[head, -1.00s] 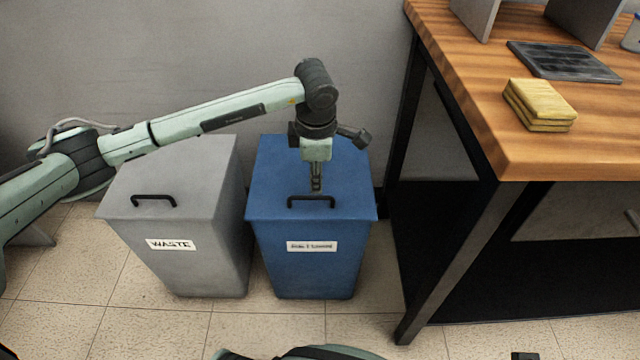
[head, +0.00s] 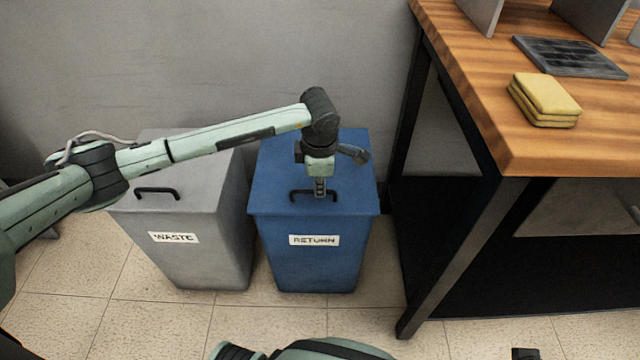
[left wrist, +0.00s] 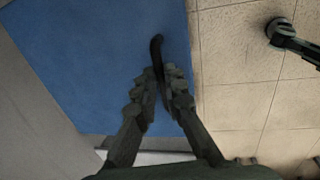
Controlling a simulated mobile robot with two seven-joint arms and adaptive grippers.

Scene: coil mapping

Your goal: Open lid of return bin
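The blue return bin (head: 308,267) stands on the floor with its lid (head: 350,170) closed. A black bar handle (head: 298,193) is on the lid near its front edge, above a white RETURN label (head: 314,240). My left gripper (head: 320,190) points down at this handle. In the left wrist view, the fingers of my left gripper (left wrist: 161,76) lie close together on either side of the handle (left wrist: 157,48) and look shut on it. The lower part of the handle is partly hidden between the fingers. My right gripper is not clearly shown.
A grey waste bin (head: 205,262) with its own handle stands close on the left. A wooden-topped table (head: 470,90) with black legs is on the right, bearing yellow folded cloths (head: 545,98) and a dark panel (head: 570,57). Tiled floor is open in front.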

